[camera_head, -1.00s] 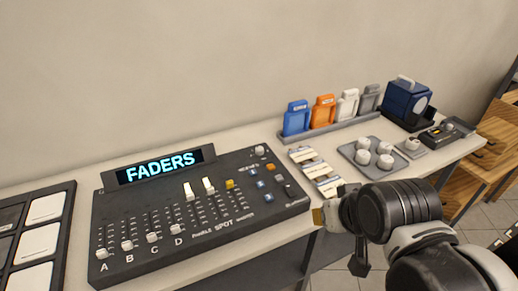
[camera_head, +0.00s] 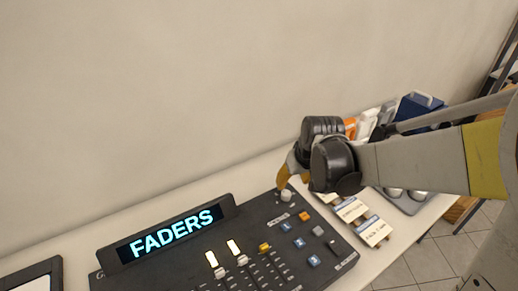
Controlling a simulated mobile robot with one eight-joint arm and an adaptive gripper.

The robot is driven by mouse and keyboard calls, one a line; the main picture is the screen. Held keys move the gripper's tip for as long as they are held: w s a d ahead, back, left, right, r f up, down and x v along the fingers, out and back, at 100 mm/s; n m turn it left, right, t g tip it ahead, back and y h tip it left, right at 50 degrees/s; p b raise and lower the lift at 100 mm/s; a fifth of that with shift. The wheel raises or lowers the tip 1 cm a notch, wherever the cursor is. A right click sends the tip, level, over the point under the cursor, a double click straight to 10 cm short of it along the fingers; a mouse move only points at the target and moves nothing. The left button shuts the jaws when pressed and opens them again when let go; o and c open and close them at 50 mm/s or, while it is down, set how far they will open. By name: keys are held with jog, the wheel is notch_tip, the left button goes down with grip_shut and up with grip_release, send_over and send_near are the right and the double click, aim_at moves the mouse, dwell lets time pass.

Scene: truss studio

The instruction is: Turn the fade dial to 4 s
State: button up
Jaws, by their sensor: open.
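The dark mixing console (camera_head: 258,214) lies on the table at the lower middle, its screen (camera_head: 170,235) reading FADERS. A small pale round knob (camera_head: 286,195), which looks like the fade dial, stands at its upper right corner. Its pointer and any scale marks are too small to read. My gripper (camera_head: 291,178) is open, pointing down right at the knob, with a yellow-tipped finger just above it. I cannot tell whether it touches the knob. The far finger is mostly hidden by the dark gripper body.
Orange (camera_head: 305,216) and blue (camera_head: 299,242) buttons sit below the knob, with two lit faders (camera_head: 233,246) to the left. Labelled cards (camera_head: 373,231) lie right of the console. My arm partly hides the tray (camera_head: 420,208), the orange holder (camera_head: 350,122) and the blue box (camera_head: 418,104).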

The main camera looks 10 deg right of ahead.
aim_at(286, 193)
jog(key=b+x, duration=0.4)
jog(key=x, duration=0.7)
jog(key=shift+d, duration=0.15)
jog(key=shift+r, duration=0.1)
jog(key=shift+c, duration=0.6)
grip_shut()
